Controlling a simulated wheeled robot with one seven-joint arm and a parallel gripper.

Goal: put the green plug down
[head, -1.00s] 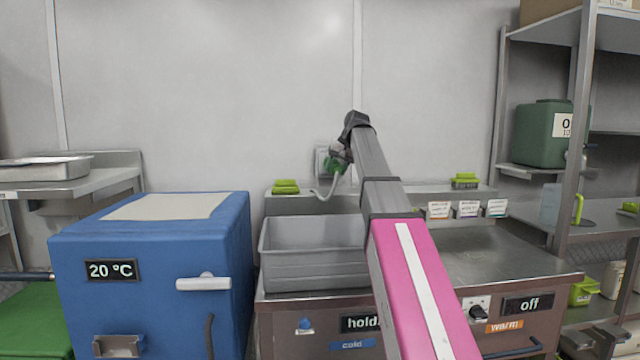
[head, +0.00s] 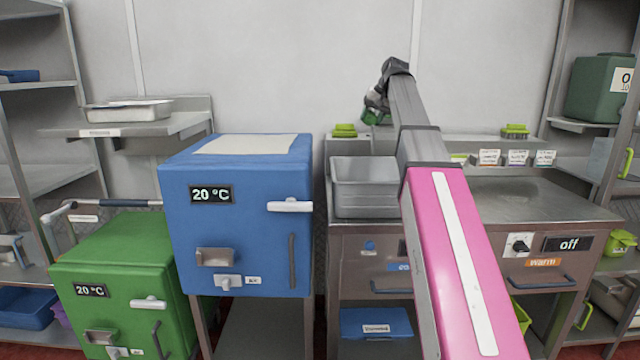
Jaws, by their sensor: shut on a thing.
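The green plug (head: 372,116) is small and partly hidden at the end of my arm, near the back wall. My gripper (head: 374,104) is shut on it and holds it above the back ledge, behind the grey basin. The gripper's fingers are mostly hidden by my wrist. The plug's cable cannot be made out clearly.
Yellow-green blocks (head: 345,130) lie on the back ledge. A blue box (head: 236,170) and a green box (head: 120,262) stand at left. A shelf with a metal tray (head: 128,111) is behind them.

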